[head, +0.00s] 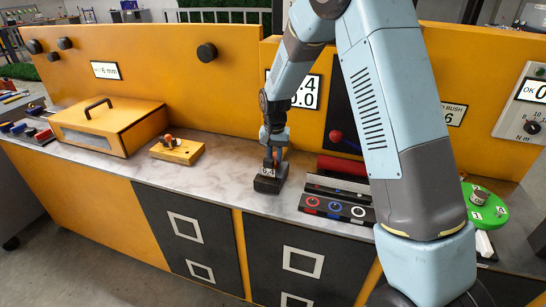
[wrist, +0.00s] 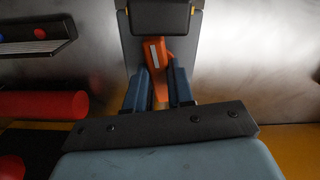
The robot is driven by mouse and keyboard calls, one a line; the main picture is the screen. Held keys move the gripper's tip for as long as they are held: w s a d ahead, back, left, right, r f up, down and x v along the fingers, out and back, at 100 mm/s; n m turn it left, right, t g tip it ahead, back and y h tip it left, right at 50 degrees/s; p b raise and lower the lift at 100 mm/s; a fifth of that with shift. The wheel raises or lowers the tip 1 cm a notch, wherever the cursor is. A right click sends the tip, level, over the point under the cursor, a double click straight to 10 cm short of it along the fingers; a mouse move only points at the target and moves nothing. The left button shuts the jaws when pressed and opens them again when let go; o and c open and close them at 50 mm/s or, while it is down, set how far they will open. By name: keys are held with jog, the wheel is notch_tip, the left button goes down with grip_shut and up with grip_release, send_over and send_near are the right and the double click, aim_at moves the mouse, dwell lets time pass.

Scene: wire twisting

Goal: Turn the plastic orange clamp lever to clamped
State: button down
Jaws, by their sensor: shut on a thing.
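The orange clamp lever (wrist: 157,52) shows in the wrist view, at the top centre, in front of a dark grey fixture (wrist: 129,48). The two blue fingers of my gripper (wrist: 160,76) lie on either side of the lever and are shut on it. In the head view my gripper (head: 271,160) points down over a small dark block marked 6.4 (head: 267,184) on the bench. The lever cannot be made out there. The lower part of the lever is partly hidden by my gripper in the wrist view.
The grey bench top (head: 232,183) has free room left of the block. A yellow block with an orange part (head: 177,151) and a yellow lidded box (head: 107,124) stand farther left.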

aim_at(275, 157)
jog(key=shift+w+r+m, duration=0.1)
jog(key=shift+w+m, duration=0.05)
jog(key=shift+m, duration=0.95)
jog(key=c, duration=1)
grip_release()
notch_tip(275, 157, up, 14)
jog(key=shift+f, duration=0.25)
